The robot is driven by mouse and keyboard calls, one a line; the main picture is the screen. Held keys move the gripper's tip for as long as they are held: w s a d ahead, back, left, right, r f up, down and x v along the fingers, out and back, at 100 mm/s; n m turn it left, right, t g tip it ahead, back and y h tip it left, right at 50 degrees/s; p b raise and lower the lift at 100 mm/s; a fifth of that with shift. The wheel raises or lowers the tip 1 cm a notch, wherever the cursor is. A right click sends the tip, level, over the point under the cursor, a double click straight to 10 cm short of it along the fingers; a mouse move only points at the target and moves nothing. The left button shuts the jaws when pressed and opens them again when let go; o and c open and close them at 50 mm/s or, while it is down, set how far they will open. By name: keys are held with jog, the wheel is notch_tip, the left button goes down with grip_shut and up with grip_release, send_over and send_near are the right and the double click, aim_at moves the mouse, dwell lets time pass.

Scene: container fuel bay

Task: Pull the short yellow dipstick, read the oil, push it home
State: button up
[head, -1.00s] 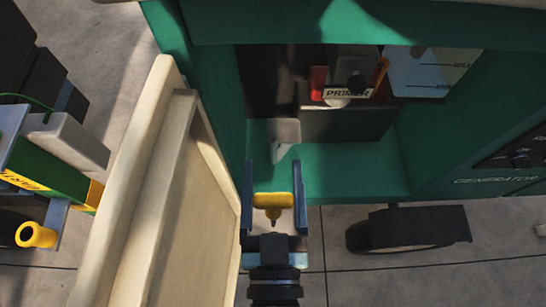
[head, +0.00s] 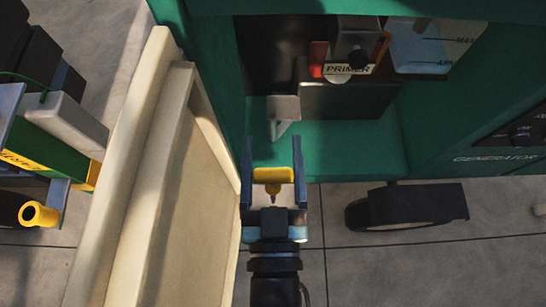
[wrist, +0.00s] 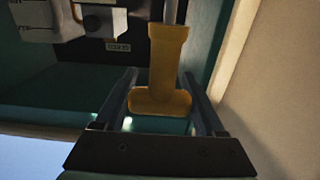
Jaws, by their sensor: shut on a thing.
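The short yellow dipstick shows as a yellow T-shaped handle (head: 273,175) in the head view and as a larger handle (wrist: 166,70) in the wrist view. My gripper (head: 274,172) is shut on it, with a finger against each end of its crossbar; the fingers also show in the wrist view (wrist: 160,100). A grey rod or tube runs from the handle's narrow end out of the top of the wrist view. I cannot tell whether the stick is seated in its tube. A grey spout-like part (head: 283,110) lies just beyond the handle in the head view.
The green generator housing (head: 350,150) has an open bay with a PRIMER label (head: 347,69) and a pale plate with level marks (head: 430,45). A cream door panel (head: 135,200) stands close left of my gripper. A yellow-ended green object (head: 50,160) is far left.

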jog(key=w+p, duration=1.2)
jog(key=w, duration=1.2)
notch_tip(320, 180, down, 7)
jog(key=b, duration=0.8)
jog(key=shift+d, duration=0.15)
jog(key=shift+f+b, duration=0.35)
jog(key=shift+f+b, duration=0.6)
jog(key=shift+f, duration=0.1)
jog(key=shift+f+b, duration=2.4)
jog(key=shift+f, duration=0.2)
